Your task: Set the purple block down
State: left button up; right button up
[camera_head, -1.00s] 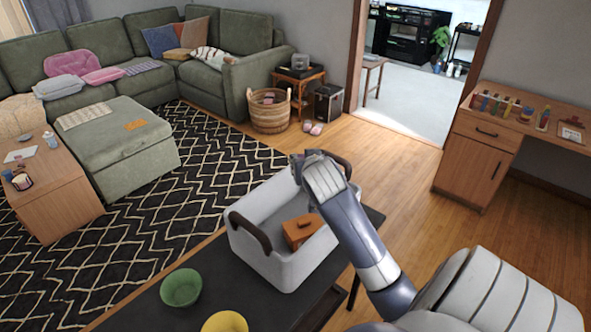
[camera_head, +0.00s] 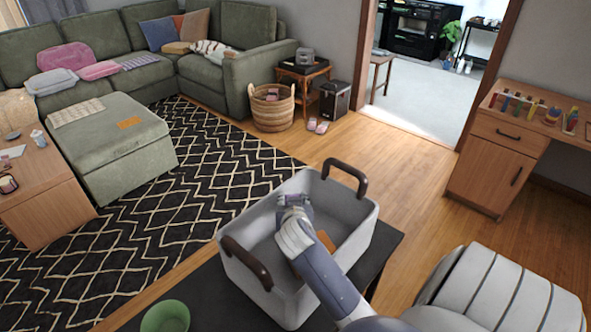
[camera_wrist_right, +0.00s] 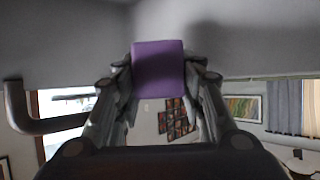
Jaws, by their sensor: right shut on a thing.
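The purple block (camera_wrist_right: 158,69) is held between the fingers of my right gripper (camera_wrist_right: 160,90) in the right wrist view. In the head view my right gripper (camera_head: 293,205) reaches down inside a light grey bin (camera_head: 362,215) with dark handles. The block is hidden there behind the gripper and arm. The wrist view shows grey bin wall behind the block; I cannot tell whether the block touches the bin. My left gripper is not in view.
An orange-brown object (camera_head: 326,241) lies in the bin, partly covered by my arm. The bin stands on a dark table (camera_head: 225,300) with a green bowl (camera_head: 166,317) near its front. Open wood floor (camera_head: 400,165) lies beyond.

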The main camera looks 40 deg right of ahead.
jog(key=shift+f, duration=0.8)
jog(key=shift+d+f, duration=0.1)
jog(key=shift+f, duration=0.2)
notch_tip(320, 180, down, 4)
jog(key=shift+r, duration=0.1)
jog(key=shift+f+b, duration=0.3)
jog(key=shift+f, duration=0.35)
jog(key=o, duration=1)
jog(key=shift+o, duration=0.2)
jog(key=shift+r+p, duration=0.35)
jog(key=shift+r, duration=0.2)
jog(key=b+v, duration=0.1)
jog(key=v, duration=0.5)
jog(key=shift+s+r, duration=0.1)
jog(key=shift+r, duration=0.05)
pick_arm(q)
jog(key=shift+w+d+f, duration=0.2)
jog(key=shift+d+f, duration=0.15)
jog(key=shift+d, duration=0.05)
pick_arm(e)
jog(key=shift+s+a+r, duration=0.3)
jog(key=shift+s+a, duration=0.05)
jog(key=shift+a, duration=0.1)
